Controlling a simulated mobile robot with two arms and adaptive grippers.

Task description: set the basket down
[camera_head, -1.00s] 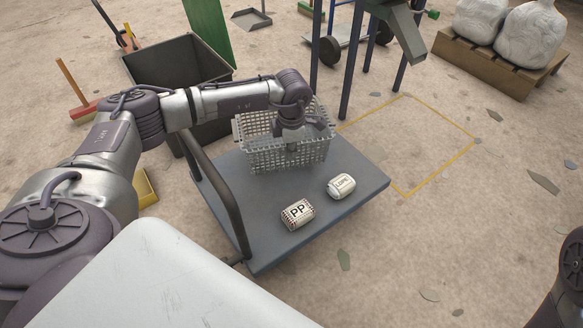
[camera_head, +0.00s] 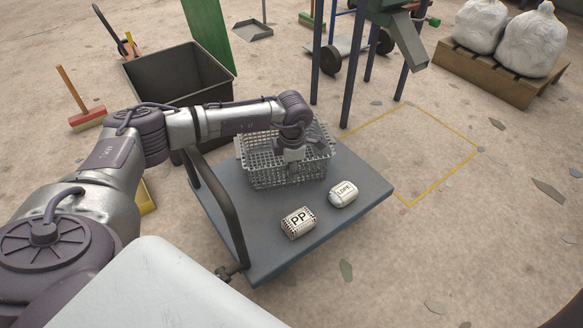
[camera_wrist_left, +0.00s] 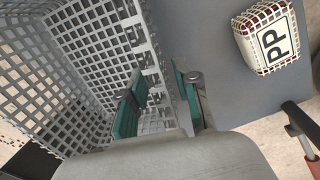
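The grey mesh basket (camera_head: 268,171) stands upright on the flat cart deck (camera_head: 235,205), its bottom at or very near the surface. My left gripper (camera_head: 293,168) is above the basket's near side, pointing down. In the left wrist view, its two green-padded fingers (camera_wrist_left: 158,95) straddle the basket's wall (camera_wrist_left: 100,55), one on the inner side and one on the outer side. A gap shows between the pads and the wall, so the gripper looks open. Contact lower down is hard to see. My right gripper is not in view.
A PP block (camera_head: 298,222) and an LDPE block (camera_head: 343,194) lie on the deck in front of the basket. The cart's handle (camera_head: 222,200) rises at left. A dark bin (camera_head: 180,75) stands behind. A yellow floor outline (camera_head: 440,185) is empty at right.

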